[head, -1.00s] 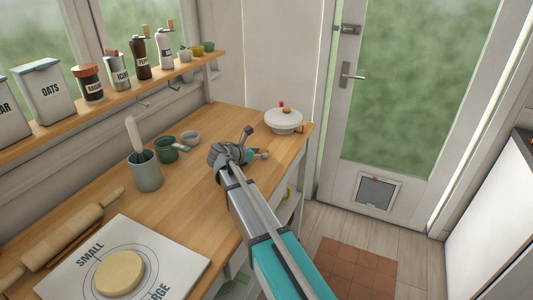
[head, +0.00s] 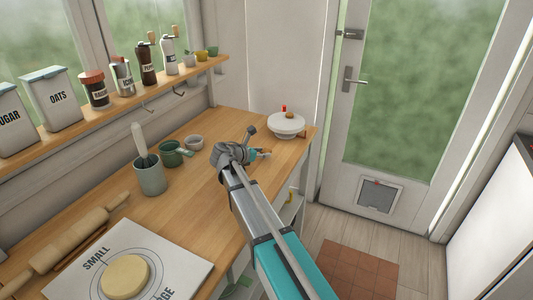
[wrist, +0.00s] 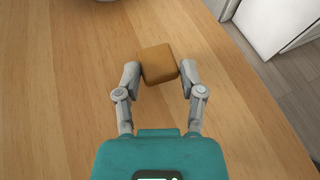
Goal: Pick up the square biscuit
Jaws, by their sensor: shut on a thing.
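The square biscuit (wrist: 158,62) is a golden-brown block with rounded edges. In the wrist view it sits between the two grey fingertips of my gripper (wrist: 160,70), which is shut on it. The biscuit is slightly turned relative to the fingers. In the head view my gripper (head: 264,153) is small and partly hidden by my own arm, over the far right part of the wooden worktop. I cannot tell whether the biscuit touches the worktop.
A white round stand (head: 286,130) with small items on it is beyond my gripper. A green cup (head: 171,158), a small bowl (head: 194,142) and a utensil pot (head: 150,178) stand to the left. The worktop's right edge drops to the floor.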

